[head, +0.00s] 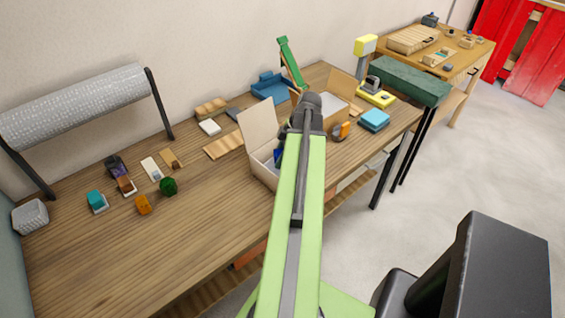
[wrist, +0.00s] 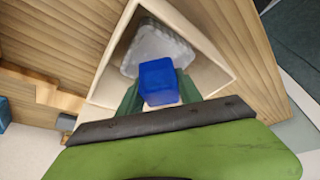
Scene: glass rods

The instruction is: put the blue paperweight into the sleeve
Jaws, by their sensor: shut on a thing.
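The blue paperweight (wrist: 157,80) is a smooth blue block held between the dark green fingers of my gripper (wrist: 158,92). In the wrist view it is over an open cardboard box (wrist: 208,50), in front of a pale, bubbly, translucent sleeve (wrist: 158,46) inside that box. I cannot tell whether the paperweight is above the sleeve or partly in its mouth. In the head view a bit of blue (head: 278,157) shows at an open box (head: 257,132), beside my green arm. My arm hides the gripper there.
A bubble-wrap roll (head: 80,103) stands at the left of the wooden table (head: 90,265). Green (head: 168,187), orange (head: 143,204) and teal (head: 96,201) pieces lie near it. A second open box (head: 340,88) and a blue stack (head: 374,120) are on the right. The front left tabletop is clear.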

